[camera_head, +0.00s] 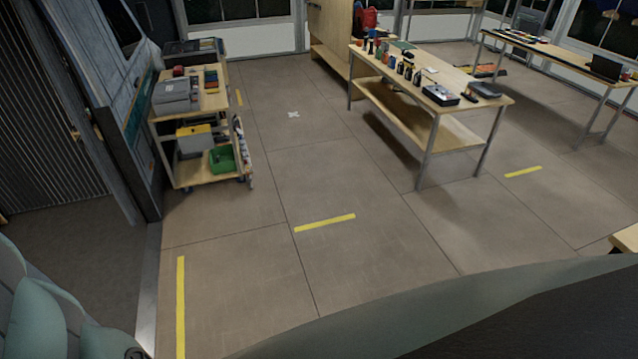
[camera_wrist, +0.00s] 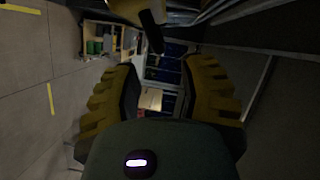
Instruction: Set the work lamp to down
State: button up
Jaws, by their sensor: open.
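I cannot pick out the work lamp with certainty in either view. In the wrist view, my gripper (camera_wrist: 161,68) is open, with its two yellow-and-black fingers spread wide and nothing between them. Past the fingertips, near the top edge of that view, a short dark rod-like part (camera_wrist: 151,32) shows beside a tan shape; the picture is too dark to tell what it is. The gripper does not show in the head view.
A wooden-shelved trolley (camera_head: 206,103) with a grey case and green bin stands at left, beside the van side (camera_head: 125,90). A workbench (camera_head: 400,118) with bottles and tools stands right of centre, another table (camera_head: 545,58) farther right. The floor (camera_head: 300,180) between is clear.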

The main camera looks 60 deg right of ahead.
jog(key=shift+v, duration=2.6)
jog(key=shift+w, duration=0.1)
